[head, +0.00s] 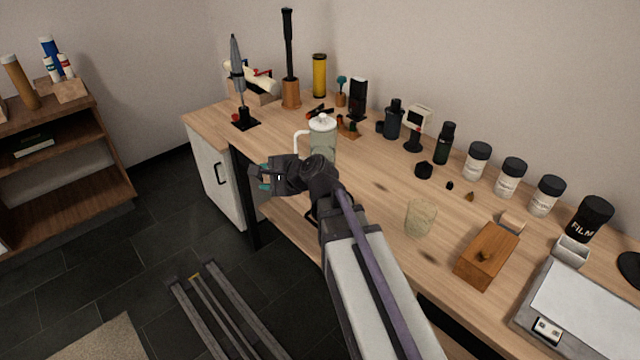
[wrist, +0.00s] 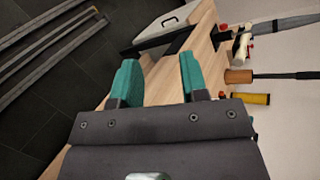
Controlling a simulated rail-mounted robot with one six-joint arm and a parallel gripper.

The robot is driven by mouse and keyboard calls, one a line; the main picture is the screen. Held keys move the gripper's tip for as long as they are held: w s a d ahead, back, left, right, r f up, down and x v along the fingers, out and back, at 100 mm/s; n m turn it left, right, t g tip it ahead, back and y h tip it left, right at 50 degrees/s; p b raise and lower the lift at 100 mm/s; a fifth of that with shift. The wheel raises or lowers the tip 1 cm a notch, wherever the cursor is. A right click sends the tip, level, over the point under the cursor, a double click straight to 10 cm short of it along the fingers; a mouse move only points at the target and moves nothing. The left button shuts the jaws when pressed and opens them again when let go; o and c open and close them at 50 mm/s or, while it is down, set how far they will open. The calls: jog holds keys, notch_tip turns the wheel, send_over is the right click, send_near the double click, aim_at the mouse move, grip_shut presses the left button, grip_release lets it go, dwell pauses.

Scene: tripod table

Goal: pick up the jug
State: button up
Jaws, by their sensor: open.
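The jug (head: 322,132) has a clear body, a white lid and a white handle on its left side. It stands upright on the wooden table in the head view, and my wrist hides its lower part. My gripper (head: 266,178) is to the left of the jug and nearer the camera, pointing left over the table's front edge. In the wrist view, its two teal fingers (wrist: 158,75) are apart with nothing between them. I cannot make out the jug between the fingers there.
A clear tumbler (head: 420,218) and a wooden box (head: 487,256) stand on the table to the right. Several bottles and jars line the back. A grey umbrella (head: 238,65) and a tall black-handled tool (head: 288,60) stand at the far left end. Metal rails (head: 225,310) lie on the floor.

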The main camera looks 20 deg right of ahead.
jog(key=w+d+f+m+t+h+b, duration=0.2)
jog(key=w+d+f+m+t+b, duration=0.3)
jog(key=d+f+m+b, duration=0.45)
jog(key=m+t+h+b, duration=0.1)
jog(key=m+t+h, duration=0.15)
jog(key=m, duration=0.55)
send_near(297, 151)
jog(key=shift+s+a+f+g+h, duration=0.15)
jog(key=shift+a+h, duration=0.1)
jog(key=shift+a, duration=0.15)
jog(key=shift+a+f+g+h, duration=0.1)
jog(key=shift+a+f+h, duration=0.1)
jog(key=shift+a, duration=0.2)
jog(key=shift+d+r+m, duration=0.2)
jog(key=shift+d+m, duration=0.1)
jog(key=shift+m, duration=0.35)
jog(key=shift+r+h, duration=0.2)
jog(key=shift+h, duration=0.1)
jog(key=shift+w, duration=0.4)
jog(key=w, duration=0.5)
jog(key=shift+a, duration=0.1)
jog(key=w, duration=0.5)
grip_shut()
